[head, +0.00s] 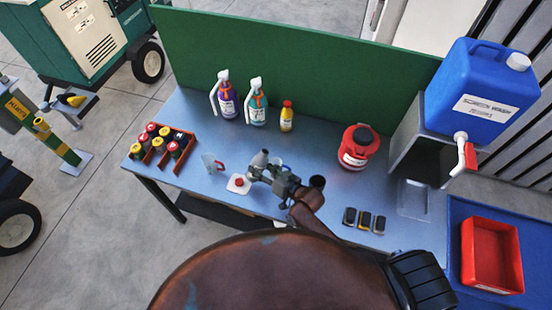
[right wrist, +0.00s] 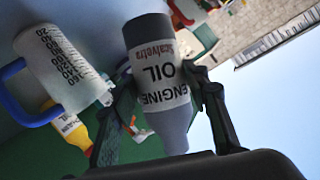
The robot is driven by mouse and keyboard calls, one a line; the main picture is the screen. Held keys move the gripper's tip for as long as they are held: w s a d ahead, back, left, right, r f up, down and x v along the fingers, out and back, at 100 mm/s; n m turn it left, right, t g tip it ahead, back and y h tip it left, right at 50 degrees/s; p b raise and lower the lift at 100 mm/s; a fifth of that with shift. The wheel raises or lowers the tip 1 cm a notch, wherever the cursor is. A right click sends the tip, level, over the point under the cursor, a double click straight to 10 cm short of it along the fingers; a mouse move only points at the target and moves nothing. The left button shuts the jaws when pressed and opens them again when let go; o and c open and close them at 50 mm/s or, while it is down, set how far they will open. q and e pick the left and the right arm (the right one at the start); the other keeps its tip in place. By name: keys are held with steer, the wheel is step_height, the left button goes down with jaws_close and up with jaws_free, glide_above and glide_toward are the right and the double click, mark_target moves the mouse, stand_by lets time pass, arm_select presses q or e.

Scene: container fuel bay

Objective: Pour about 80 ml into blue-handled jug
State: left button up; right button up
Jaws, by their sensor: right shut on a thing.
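My right gripper (head: 272,172) is shut on a grey engine oil bottle (head: 261,158), held over the bench with its pale tapered end up. In the right wrist view the labelled bottle (right wrist: 160,75) sits between the fingers (right wrist: 165,120). The clear graduated jug with the blue handle (right wrist: 65,68) stands beside the bottle, apart from it in that picture. In the head view it is mostly hidden behind the bottle and gripper. No liquid stream is visible, and the jug's level cannot be read. A red-handled jug (head: 210,163) stands to the left. My left gripper is not in view.
Spray bottles (head: 227,100) and a yellow bottle (head: 287,117) stand behind. A red can (head: 356,148) and blue screen-wash container (head: 482,88) are right. A red rack of cans (head: 160,145) is left.

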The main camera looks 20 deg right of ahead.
steer(key=shift+a+r+n+p, duration=0.1)
steer(key=shift+r+n+p, duration=0.2)
steer(key=shift+p, duration=0.15)
steer(key=shift+f+h+p, duration=0.25)
steer(key=shift+h+p, duration=0.1)
steer(key=shift+h, duration=0.05)
steer(key=shift+a+f+n+h, duration=0.15)
steer(key=shift+f+n+h, duration=0.25)
steer(key=shift+f+n, duration=0.45)
steer(key=shift+p, duration=0.5)
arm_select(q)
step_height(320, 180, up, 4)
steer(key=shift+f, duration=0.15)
arm_select(e)
steer(key=shift+f+n+h, duration=0.15)
steer(key=shift+n+h, duration=0.15)
steer(key=shift+n, duration=0.25)
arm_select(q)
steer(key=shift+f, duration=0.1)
